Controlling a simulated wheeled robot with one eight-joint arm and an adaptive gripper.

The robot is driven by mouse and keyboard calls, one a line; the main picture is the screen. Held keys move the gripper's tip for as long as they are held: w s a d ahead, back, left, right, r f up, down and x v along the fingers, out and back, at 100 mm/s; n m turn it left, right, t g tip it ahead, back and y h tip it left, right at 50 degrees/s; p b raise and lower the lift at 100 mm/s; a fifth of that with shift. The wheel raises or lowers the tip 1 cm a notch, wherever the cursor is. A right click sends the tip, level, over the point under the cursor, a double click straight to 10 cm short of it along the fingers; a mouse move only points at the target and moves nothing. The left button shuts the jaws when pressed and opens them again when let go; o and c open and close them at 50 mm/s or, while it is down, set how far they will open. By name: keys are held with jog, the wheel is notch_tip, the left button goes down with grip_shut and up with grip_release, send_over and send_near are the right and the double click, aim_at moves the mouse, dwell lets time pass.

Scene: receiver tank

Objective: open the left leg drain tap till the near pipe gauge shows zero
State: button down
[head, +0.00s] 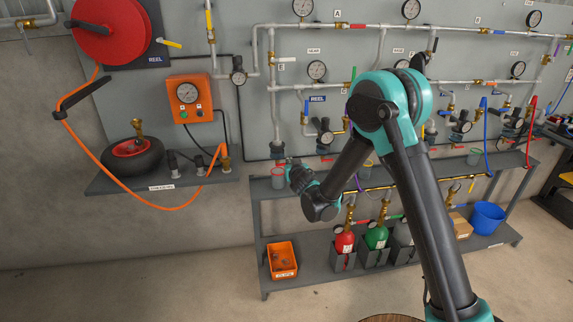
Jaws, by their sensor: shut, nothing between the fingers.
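The left pipe leg (271,100) runs down the grey wall panel to a dark fitting (277,151). A red cup (278,181) stands below it on the shelf. A drain tap handle there is too small to make out. My gripper (288,164) is shut and empty, just right of the red cup and below the fitting. Its fingertips are small and dark, and contact with the fitting cannot be told.
My arm hides part of the middle panel. An orange hose (110,177) hangs at left from a red reel (108,30). Red (344,241) and green (376,236) cylinders, an orange bin (282,261) and a blue bucket (486,218) stand on the lower shelf. The floor at left is clear.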

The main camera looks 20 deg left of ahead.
send_over(282, 165)
jog(key=s+d, duration=0.2)
notch_tip(282, 165, down, 2)
jog(key=shift+w+d+f, duration=0.1)
jog(key=shift+w+f, duration=0.1)
jog(key=shift+f, duration=0.95)
jog(key=shift+w+f, duration=0.2)
jog(key=shift+f, duration=0.9)
